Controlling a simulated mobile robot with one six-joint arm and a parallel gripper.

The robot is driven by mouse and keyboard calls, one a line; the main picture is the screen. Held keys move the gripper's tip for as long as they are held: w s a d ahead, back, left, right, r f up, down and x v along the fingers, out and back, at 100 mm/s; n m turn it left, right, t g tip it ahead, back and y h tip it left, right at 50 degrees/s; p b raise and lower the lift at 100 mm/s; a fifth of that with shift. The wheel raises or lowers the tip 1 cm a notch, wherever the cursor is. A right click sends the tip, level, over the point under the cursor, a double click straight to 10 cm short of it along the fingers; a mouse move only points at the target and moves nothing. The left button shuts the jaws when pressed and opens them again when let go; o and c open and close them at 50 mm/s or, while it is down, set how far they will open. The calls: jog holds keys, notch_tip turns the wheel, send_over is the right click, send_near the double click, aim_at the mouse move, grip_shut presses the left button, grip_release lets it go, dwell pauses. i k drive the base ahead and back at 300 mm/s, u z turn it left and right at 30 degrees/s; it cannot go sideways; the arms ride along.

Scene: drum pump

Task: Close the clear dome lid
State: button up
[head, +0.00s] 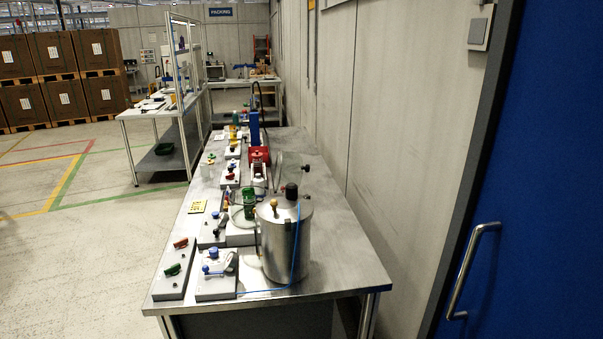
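A clear, see-through cover (292,168) stands raised behind the steel drum (286,244), towards the wall side of the steel table (335,268). It looks like the dome lid standing open, but its hinge is hidden and its outline is faint. A second clear rounded edge (236,214) shows beside a green part (249,203) left of the drum; I cannot tell whether it belongs to a lid. My gripper is not in view.
Several grey boxes with red, green and blue handles, such as the blue-handled one (216,270), line the table's left side. A blue hose (296,240) hangs down the drum. A wall and blue door (540,200) bound the right. Floor at left is clear.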

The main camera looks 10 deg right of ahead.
aim_at(307, 167)
jog(key=u, duration=0.05)
jog(key=i, duration=0.95)
jog(key=u, duration=0.1)
jog(key=k, duration=0.55)
jog(key=z, duration=1.35)
